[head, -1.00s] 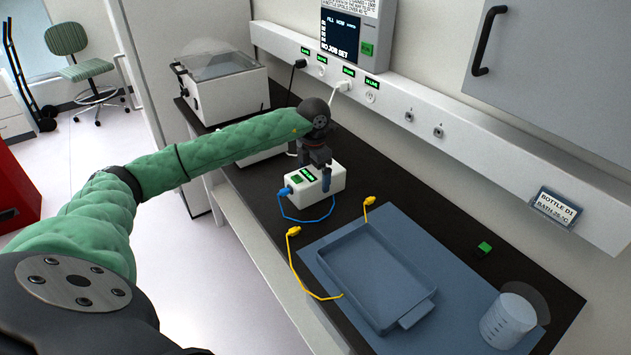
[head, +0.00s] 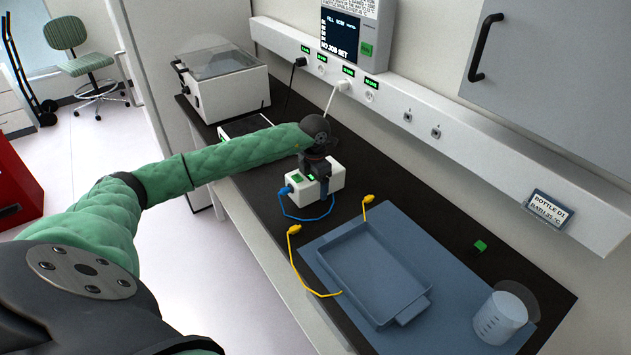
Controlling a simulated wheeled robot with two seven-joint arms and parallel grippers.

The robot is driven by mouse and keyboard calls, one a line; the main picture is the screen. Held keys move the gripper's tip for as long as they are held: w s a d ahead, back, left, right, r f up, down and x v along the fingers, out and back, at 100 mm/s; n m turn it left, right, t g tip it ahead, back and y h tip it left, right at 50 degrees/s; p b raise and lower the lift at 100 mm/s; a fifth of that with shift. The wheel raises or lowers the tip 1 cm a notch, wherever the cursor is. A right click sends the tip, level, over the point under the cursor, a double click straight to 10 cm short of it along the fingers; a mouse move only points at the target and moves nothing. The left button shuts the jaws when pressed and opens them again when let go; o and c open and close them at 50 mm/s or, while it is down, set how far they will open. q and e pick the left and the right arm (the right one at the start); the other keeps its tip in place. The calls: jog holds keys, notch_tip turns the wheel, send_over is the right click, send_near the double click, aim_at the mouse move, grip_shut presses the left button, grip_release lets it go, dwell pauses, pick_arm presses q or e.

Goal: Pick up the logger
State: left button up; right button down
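A white box (head: 299,196) with a small green display and a blue plug in its left end stands on the dark bench; it appears to be the logger. My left gripper (head: 321,186) points down over the box's middle. One finger shows against the near face; the other is hidden behind the gripper and box. I cannot tell whether the fingers press on it. The box rests on the bench. My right gripper is not in view.
A blue cable (head: 305,218) loops in front of the box. Two yellow connectors (head: 294,230) (head: 368,200) lie near a blue-grey tray (head: 348,283) on a mat. A beaker (head: 499,318) and a small green-topped block (head: 480,246) are right. A lidded bath (head: 222,80) stands at the back left.

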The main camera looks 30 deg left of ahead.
pick_arm(q)
jog(key=c, duration=0.7)
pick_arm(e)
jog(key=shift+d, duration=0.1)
pick_arm(q)
jog(key=shift+r, duration=0.1)
